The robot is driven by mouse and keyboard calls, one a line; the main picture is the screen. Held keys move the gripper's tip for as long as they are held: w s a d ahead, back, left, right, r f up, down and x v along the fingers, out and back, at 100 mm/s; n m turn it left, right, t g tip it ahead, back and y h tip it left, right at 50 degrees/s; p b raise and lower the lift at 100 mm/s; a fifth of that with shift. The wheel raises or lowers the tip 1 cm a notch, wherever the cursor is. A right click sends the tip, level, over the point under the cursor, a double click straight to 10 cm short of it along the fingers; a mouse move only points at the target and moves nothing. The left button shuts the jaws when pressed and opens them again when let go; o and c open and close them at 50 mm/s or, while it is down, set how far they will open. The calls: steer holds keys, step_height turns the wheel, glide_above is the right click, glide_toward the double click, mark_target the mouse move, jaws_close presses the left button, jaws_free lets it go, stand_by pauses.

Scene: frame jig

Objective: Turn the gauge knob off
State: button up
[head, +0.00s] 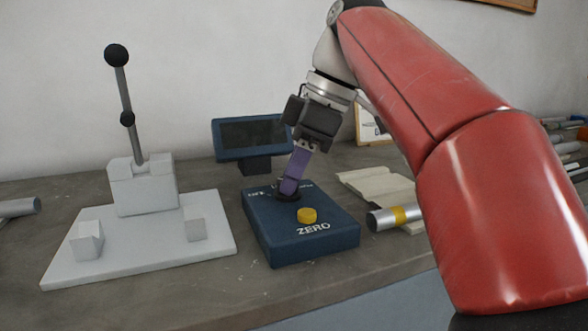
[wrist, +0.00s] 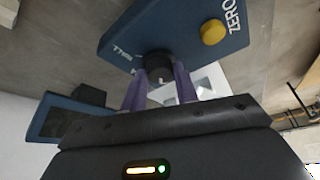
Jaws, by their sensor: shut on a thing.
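The blue gauge box (head: 280,240) lies on the grey bench, with white lettering on top that includes "ZERO". A black gauge knob (wrist: 157,62) stands on the box, with a small white mark on its face. In the head view only the knob's dark base (head: 287,198) shows below the fingers. My gripper (head: 289,188) points down at the box and is shut on the knob. In the wrist view the purple fingers of my gripper (wrist: 158,78) lie on both sides of the knob. The lettering around the knob is partly hidden and too small to read surely.
A yellow button (head: 307,215) sits near the knob. A dark screen (head: 250,137) stands behind the box. A white jig (head: 60,272) with a black-balled lever (head: 122,90) stands left.

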steer(key=shift+n, duration=0.4)
steer(key=o, duration=1)
steer(key=shift+c, duration=0.2)
